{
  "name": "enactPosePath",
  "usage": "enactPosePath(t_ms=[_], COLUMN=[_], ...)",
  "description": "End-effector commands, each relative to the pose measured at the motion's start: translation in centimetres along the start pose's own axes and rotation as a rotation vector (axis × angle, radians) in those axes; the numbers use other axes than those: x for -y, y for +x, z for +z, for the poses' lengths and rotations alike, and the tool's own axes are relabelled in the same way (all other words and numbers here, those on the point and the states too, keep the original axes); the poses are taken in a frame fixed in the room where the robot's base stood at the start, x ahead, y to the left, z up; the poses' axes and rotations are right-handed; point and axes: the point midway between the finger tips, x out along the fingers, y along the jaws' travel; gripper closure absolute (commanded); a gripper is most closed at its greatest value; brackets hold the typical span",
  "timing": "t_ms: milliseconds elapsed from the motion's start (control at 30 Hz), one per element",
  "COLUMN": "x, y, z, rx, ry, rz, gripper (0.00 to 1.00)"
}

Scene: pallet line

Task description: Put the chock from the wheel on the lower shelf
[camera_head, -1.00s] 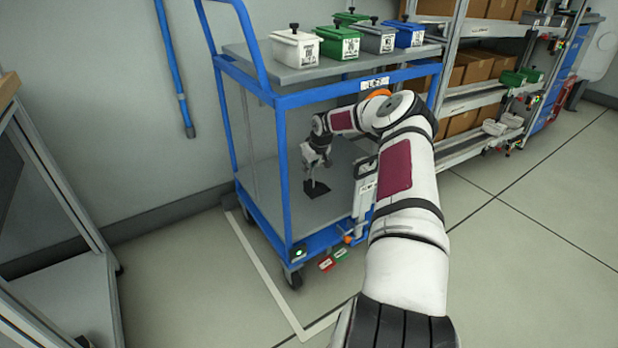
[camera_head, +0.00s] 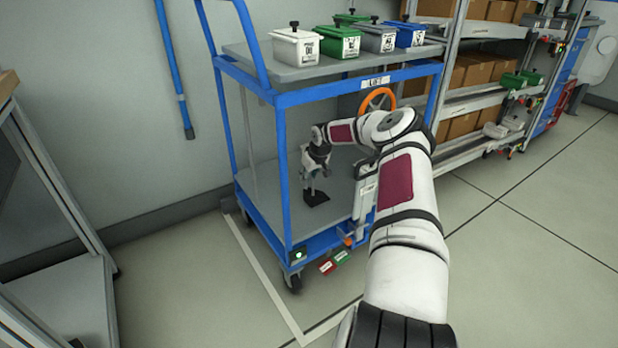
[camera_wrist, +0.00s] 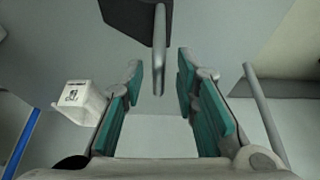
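The black chock (camera_head: 316,198) sits on the grey lower shelf (camera_head: 275,214) of the blue cart, towards its middle. Its pale upright handle also shows in the wrist view (camera_wrist: 160,45), with the black body at the top edge. My gripper (camera_head: 313,176) is just above the chock, inside the cart. In the wrist view my gripper (camera_wrist: 160,78) is open, with its teal-padded fingers apart on either side of the handle's end. A gap shows on both sides, so neither finger appears to touch it. The cart's wheel (camera_head: 293,280) stands at the front corner.
The cart's upper shelf (camera_head: 262,68) holds several lidded boxes above my forearm. Blue posts (camera_head: 283,170) frame the opening. An orange handwheel (camera_head: 377,101) is behind my arm. A white box (camera_wrist: 85,102) shows left in the wrist view. Open floor lies right of the cart.

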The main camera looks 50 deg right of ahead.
Motion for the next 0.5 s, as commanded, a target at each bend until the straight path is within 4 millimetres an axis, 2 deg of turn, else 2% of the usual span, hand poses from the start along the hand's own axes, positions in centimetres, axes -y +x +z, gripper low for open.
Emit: enactPosePath(t_ms=[133,233,467,500], x=[0.0,-0.1,-0.1,-0.1], y=[-0.2,-1.3,-6.0,-6.0], z=[-0.1,-0.2,-0.3,0.6], rx=[0.0,-0.001,0.001,0.003], ry=[0.001,-0.002,-0.002,-0.002], rz=[0.0,0.001,0.004,0.002], gripper=[0.72,0.72,0.72,0.72])
